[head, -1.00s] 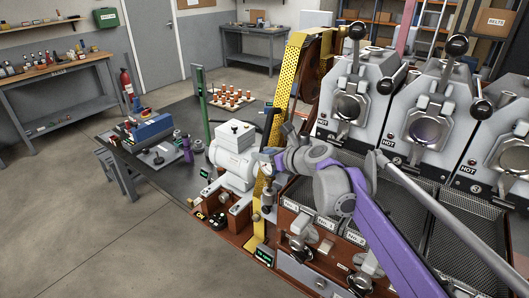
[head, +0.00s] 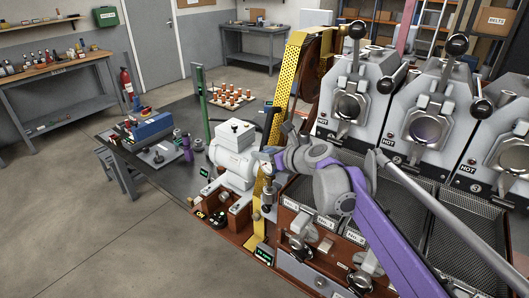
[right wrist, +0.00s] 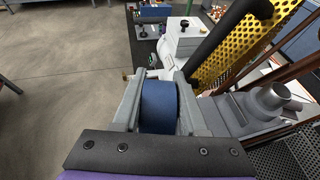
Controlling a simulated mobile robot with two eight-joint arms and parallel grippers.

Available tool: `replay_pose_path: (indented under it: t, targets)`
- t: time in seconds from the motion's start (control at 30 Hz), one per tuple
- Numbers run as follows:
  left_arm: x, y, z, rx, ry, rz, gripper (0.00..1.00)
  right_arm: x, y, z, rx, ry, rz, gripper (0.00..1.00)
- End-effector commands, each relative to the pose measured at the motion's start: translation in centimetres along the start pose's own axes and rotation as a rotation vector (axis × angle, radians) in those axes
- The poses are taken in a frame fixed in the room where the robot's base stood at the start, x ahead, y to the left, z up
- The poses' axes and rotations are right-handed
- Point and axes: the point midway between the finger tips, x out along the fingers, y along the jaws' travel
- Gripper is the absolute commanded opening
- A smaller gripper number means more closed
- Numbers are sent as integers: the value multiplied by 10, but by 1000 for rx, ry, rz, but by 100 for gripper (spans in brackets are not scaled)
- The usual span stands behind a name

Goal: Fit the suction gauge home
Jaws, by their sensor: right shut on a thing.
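My right gripper (head: 266,158) is shut on a dark blue round body, which looks like the suction gauge (right wrist: 159,106). In the right wrist view the gauge sits between the two grey fingers; its face does not show. In the head view the gripper is beside the white blower-like machine (head: 233,160) and in front of the yellow perforated guard (head: 296,70). The gauge is too small and covered there to make out well. Whether it touches a fitting cannot be told. My left gripper is not in view.
The white machine also shows ahead in the right wrist view (right wrist: 186,38), with a black hose (right wrist: 228,35) close on the right. Grey roasters (head: 352,105) and mesh trays (head: 390,185) stand to the right. Open floor (head: 90,220) lies to the left.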

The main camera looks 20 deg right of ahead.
Motion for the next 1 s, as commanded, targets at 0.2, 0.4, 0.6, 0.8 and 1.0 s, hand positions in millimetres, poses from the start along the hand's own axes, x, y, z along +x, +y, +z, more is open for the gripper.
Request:
replay_pose_path:
  t: [0.2, 0.4, 0.6, 0.8, 1.0]
  targets:
    - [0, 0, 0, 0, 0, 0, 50, 0, 0, 0, 0, 0, 0, 0]
    - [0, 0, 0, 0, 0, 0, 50, 0, 0, 0, 0, 0, 0, 0]
    - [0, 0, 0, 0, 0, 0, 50, 0, 0, -1, 0, 0, 0, 0]
    - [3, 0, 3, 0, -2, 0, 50, 2, 0, -6, 0, 0, 0, 0]
    - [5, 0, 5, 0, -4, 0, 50, 4, 0, -10, 0, 0, 0, 0]
